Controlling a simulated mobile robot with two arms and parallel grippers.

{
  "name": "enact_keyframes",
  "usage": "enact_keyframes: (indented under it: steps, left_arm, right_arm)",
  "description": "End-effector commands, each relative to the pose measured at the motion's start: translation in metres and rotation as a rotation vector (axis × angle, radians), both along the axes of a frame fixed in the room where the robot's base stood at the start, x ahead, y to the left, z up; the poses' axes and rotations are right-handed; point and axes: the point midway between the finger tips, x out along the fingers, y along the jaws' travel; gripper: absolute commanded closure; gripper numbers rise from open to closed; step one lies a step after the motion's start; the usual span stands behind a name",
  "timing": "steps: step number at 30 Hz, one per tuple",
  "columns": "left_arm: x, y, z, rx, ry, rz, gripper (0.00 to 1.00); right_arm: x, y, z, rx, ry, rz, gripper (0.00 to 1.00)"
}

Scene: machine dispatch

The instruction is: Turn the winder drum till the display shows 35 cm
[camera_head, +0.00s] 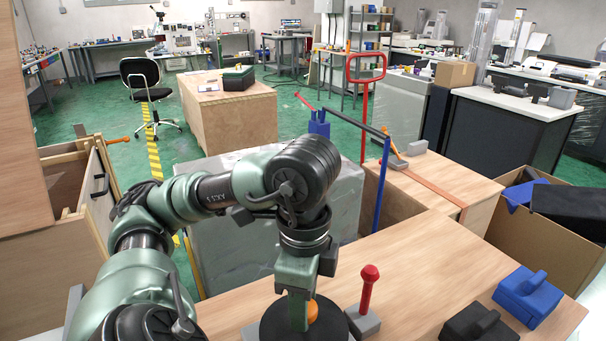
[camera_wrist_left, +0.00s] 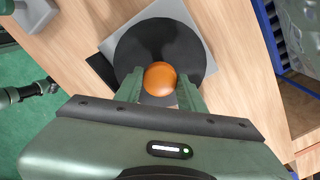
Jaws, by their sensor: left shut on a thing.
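The winder drum is a flat black disc (camera_head: 265,328) on the wooden bench top, low in the head view. In the left wrist view the drum (camera_wrist_left: 160,38) lies on a grey plate, with an orange round knob (camera_wrist_left: 160,78) near its edge. My left gripper (camera_wrist_left: 160,92) points down at the drum, its fingers on either side of the knob and shut on it. In the head view the left gripper (camera_head: 300,312) partly hides the orange knob (camera_head: 313,311) and the drum. No readable display shows. My right gripper is not in view.
A red-topped lever (camera_head: 368,288) on a grey base stands close right of the drum. A black block (camera_head: 478,323) and a blue block (camera_head: 528,296) with handles sit farther right. An open cardboard box (camera_head: 540,245) stands beyond the bench. The bench middle is bare.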

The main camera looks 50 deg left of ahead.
Motion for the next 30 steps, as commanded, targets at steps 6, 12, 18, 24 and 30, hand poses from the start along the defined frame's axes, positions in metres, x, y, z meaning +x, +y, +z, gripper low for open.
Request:
enact_keyframes:
  steps: [6,12,18,24,30]
  left_arm:
    - [0.001,0.000,0.001,0.000,-0.005,0.002,1.00]
    - [0.001,0.000,0.001,-0.001,-0.004,0.002,0.39]
    - [0.001,0.000,0.000,0.000,-0.003,0.002,0.39]
    - [0.001,0.000,0.013,0.001,-0.004,0.002,0.39]
    - [0.001,0.001,0.047,0.000,-0.007,0.003,0.39]
  right_arm:
    - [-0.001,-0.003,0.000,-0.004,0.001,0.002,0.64]
    - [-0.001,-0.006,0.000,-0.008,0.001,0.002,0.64]
    - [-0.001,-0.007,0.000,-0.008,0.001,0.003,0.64]
    - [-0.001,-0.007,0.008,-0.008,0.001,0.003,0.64]
    - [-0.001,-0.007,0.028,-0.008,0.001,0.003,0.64]
